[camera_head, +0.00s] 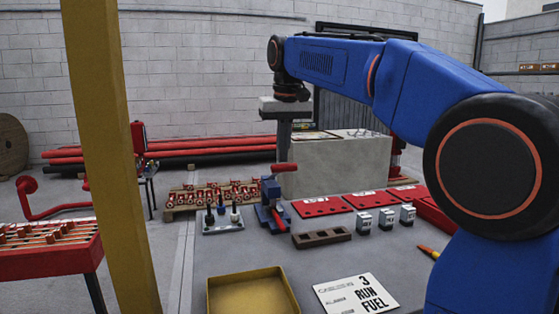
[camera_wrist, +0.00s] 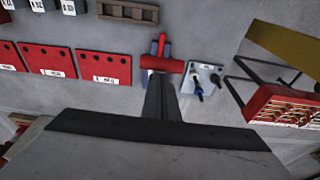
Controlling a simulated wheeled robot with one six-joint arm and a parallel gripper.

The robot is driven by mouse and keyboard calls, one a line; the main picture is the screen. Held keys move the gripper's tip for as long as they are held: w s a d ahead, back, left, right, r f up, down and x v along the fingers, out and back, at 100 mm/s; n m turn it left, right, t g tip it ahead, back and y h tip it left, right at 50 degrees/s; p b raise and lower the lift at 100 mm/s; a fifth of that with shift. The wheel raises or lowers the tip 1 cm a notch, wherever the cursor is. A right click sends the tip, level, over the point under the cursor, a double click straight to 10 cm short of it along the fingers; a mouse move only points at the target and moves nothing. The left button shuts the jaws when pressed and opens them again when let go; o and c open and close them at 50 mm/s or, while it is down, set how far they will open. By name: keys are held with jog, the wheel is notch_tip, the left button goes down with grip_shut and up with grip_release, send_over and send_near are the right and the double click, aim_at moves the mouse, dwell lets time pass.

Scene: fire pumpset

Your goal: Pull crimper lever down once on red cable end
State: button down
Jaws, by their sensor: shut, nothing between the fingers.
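The crimper (camera_head: 270,203) is a blue upright tool on the grey bench, with a red horizontal lever grip (camera_head: 286,167) at its top. A red piece (camera_head: 278,221) slants at its base; I cannot tell if this is the red cable end. My gripper (camera_head: 284,158) points down with its fingers shut and empty, close above the lever grip. In the wrist view, the fingertips (camera_wrist: 161,82) lie just below the red grip (camera_wrist: 162,64), which hides part of the crimper. I cannot tell whether they touch.
A white plate (camera_head: 210,230) with several small posts stands left of the crimper. Red plates (camera_head: 322,206), small grey boxes (camera_head: 364,221) and a brown slotted block (camera_head: 321,238) lie to its right. A yellow tray (camera_head: 250,270) is in front. A yellow post (camera_head: 105,120) rises at left.

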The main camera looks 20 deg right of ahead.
aim_at(285, 165)
jog(key=shift+s+f, duration=0.1)
jog(key=shift+f, duration=0.05)
jog(key=shift+s+f, duration=0.7)
jog(key=shift+f, duration=0.5)
jog(key=f, duration=0.1)
jog(key=s+f, duration=0.1)
jog(key=shift+s+f, duration=0.1)
jog(key=shift+f, duration=0.3)
jog(key=shift+s+f, duration=0.15)
jog(key=shift+f, duration=0.55)
jog(key=shift+s+f, duration=0.15)
jog(key=shift+f, duration=0.55)
